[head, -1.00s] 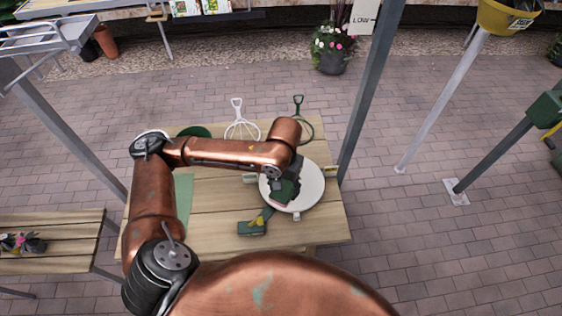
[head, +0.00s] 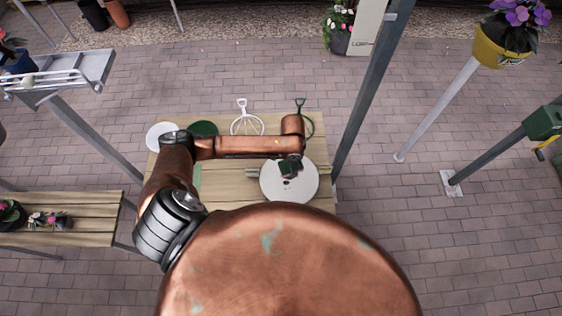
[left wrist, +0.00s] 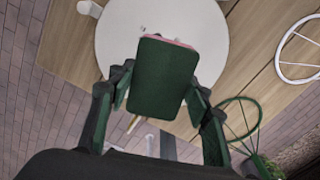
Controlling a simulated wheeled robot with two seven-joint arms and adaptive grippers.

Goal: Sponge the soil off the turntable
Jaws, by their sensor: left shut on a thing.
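The turntable (head: 306,187) is a round white disc on the wooden table, and it also shows in the left wrist view (left wrist: 215,45). A few small dark marks (head: 287,183) show on its top. My left gripper (head: 290,168) is over the turntable's far part. In the left wrist view its fingers (left wrist: 160,95) are shut on both sides of a green block with a pink edge, the sponge (left wrist: 163,78). I cannot tell whether the sponge touches the disc. The block hides part of the disc. My right gripper is not in view.
A white hoop tool (head: 246,124) and a green hoop tool (head: 308,124) lie at the table's far edge. A white disc (head: 160,136) and a green disc (head: 204,129) lie at the far left. A metal post (head: 372,85) stands right of the table (head: 225,188).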

